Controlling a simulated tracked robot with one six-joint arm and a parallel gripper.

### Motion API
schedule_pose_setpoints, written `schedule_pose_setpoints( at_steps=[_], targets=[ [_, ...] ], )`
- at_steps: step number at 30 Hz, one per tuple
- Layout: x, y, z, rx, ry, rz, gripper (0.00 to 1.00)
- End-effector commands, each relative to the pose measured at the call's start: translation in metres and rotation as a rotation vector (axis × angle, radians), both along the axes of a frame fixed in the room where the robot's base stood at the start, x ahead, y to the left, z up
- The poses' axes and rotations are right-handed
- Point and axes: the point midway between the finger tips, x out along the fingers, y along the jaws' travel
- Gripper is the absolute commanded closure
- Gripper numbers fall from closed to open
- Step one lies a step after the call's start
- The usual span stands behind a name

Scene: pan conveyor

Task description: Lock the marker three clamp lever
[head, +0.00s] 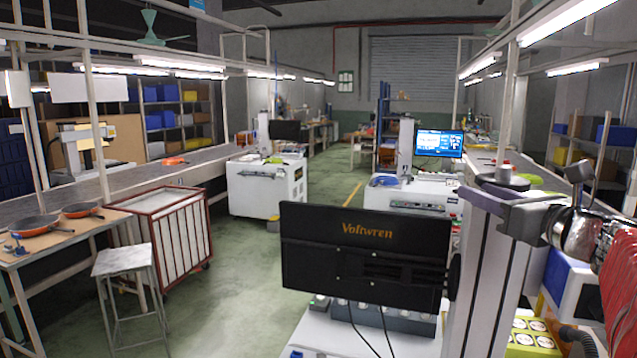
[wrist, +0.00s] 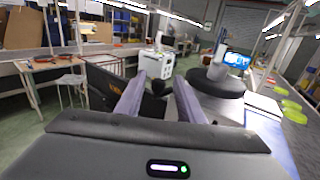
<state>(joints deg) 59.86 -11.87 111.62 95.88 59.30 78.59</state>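I cannot make out a clamp lever or a marker numbered three in either view. My gripper (wrist: 162,76) shows in the wrist view with its two grey-purple fingers well apart. The fingers touch nothing that I can see.
A black Voltwren panel (head: 365,252) blocks the near middle. At left are a table (head: 70,246) with orange pans (head: 35,226), a stool (head: 122,262) and a red-framed cart (head: 165,240). White cabinets (head: 266,190) stand further back. The green aisle floor (head: 240,285) is clear.

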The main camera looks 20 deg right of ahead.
Motion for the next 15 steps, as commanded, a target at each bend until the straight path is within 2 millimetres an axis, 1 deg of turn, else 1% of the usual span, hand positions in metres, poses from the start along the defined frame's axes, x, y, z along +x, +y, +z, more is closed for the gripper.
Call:
schedule_pose_setpoints(
  at_steps=[11,12,15],
  targets=[
    [0.0049,0.0026,-0.0001,0.000,0.000,0.006,0.65],
    [0.0052,0.0028,-0.0001,0.000,0.000,0.007,0.66],
    [0.0055,0.0033,-0.0002,0.000,0.000,0.008,0.73]
  ],
)
